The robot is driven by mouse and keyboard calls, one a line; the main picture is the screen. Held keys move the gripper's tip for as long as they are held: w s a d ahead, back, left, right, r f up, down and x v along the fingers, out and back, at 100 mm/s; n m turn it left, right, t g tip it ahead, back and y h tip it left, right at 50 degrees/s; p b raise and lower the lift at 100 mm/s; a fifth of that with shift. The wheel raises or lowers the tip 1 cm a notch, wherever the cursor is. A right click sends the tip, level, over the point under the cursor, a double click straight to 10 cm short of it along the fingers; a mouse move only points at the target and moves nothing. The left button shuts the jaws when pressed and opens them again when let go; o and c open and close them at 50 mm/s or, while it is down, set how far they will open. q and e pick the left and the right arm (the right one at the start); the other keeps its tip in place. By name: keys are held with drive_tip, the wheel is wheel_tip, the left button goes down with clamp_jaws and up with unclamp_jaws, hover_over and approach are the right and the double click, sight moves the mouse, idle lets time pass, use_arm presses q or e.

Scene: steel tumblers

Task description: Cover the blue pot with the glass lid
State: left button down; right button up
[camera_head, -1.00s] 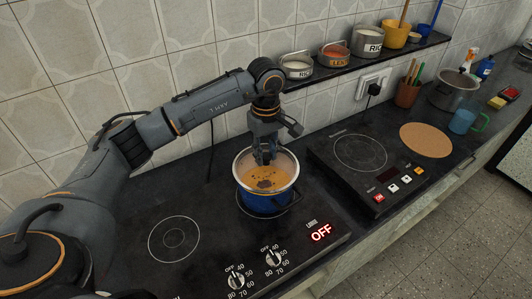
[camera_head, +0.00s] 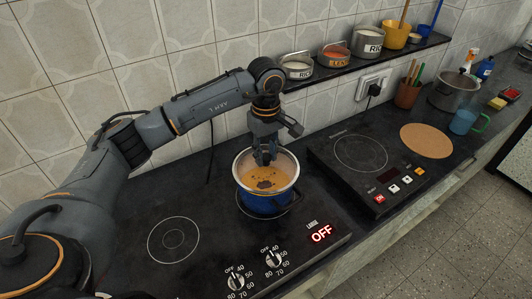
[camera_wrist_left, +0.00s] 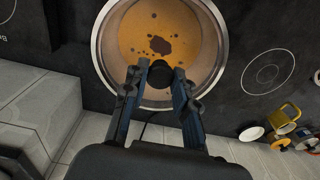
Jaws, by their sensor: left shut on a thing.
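The blue pot (camera_head: 265,204) stands on the left cooktop, with orange-brown soup and dark bits inside. My left gripper (camera_head: 264,160) points down over the pot's opening, toward the wall side. In the left wrist view, my left gripper (camera_wrist_left: 156,80) is shut on the black knob of the glass lid (camera_wrist_left: 161,73). The glass is clear, and the soup shows through it. The lid lies over the pot's mouth; I cannot tell whether its edge touches the rim all round. My right gripper is not in view.
The left cooktop has dials and a red OFF display (camera_head: 322,233). A second cooktop (camera_head: 360,153) stands to the right, then a round cork mat (camera_head: 426,140), a steel pot (camera_head: 455,90) and a blue mug (camera_head: 463,121). A shelf with labelled containers (camera_head: 367,42) runs along the wall behind.

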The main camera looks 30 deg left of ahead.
use_arm(q)
drive_tip(key=shift+f+b, duration=0.7)
drive_tip(key=shift+f, duration=0.1)
drive_tip(key=shift+r, duration=0.1)
drive_tip(key=c, duration=1)
unclamp_jaws()
wheel_tip(320, 180, up, 12)
